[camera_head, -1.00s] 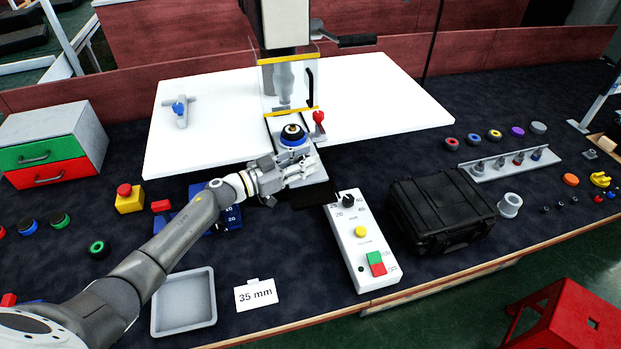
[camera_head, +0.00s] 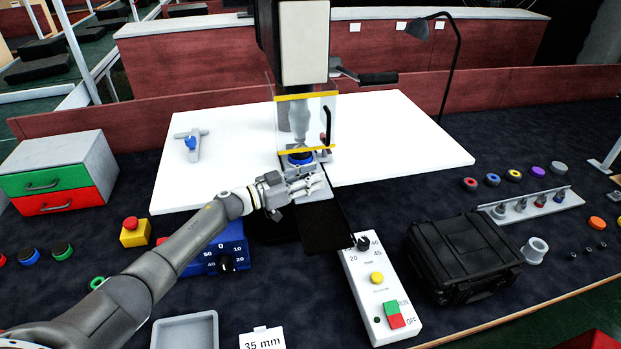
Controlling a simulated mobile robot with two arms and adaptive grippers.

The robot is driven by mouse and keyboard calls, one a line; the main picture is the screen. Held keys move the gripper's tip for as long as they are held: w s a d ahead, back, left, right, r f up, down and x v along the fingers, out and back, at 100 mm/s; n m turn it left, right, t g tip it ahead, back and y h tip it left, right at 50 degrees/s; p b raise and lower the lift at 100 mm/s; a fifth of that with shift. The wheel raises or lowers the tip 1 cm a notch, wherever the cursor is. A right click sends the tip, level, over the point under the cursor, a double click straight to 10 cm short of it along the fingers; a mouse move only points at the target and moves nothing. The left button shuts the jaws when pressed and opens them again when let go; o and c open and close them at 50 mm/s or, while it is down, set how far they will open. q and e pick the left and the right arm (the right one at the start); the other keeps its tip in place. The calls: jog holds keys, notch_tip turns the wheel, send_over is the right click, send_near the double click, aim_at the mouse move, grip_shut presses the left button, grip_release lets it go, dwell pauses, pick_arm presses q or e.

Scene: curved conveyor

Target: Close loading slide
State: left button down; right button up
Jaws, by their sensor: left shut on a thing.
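The loading slide (camera_head: 316,195) is a grey plate on a black track, running in under the clear guard of the press. A part with a blue ring (camera_head: 300,158) sits on it, at the guard's yellow lower edge; its top is partly hidden. My left gripper (camera_head: 312,186) is shut at the slide's front end, and its fingers hide the grip point. The black track (camera_head: 325,232) lies bare in front of the slide. My right gripper is not in view.
The press guard (camera_head: 305,122) stands over the white table (camera_head: 400,140). A white control box (camera_head: 376,290) and a black case (camera_head: 463,255) are right of the track. A blue dial box (camera_head: 228,250) is left of it, below my arm.

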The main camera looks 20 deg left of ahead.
pick_arm(q)
jog(key=c, duration=1.2)
grip_release()
jog(key=shift+w+a+r, duration=0.1)
jog(key=shift+w+a, duration=0.1)
jog(key=shift+w, duration=0.05)
jog(key=shift+o, duration=0.5)
jog(key=shift+s, duration=0.1)
jog(key=v, duration=1.2)
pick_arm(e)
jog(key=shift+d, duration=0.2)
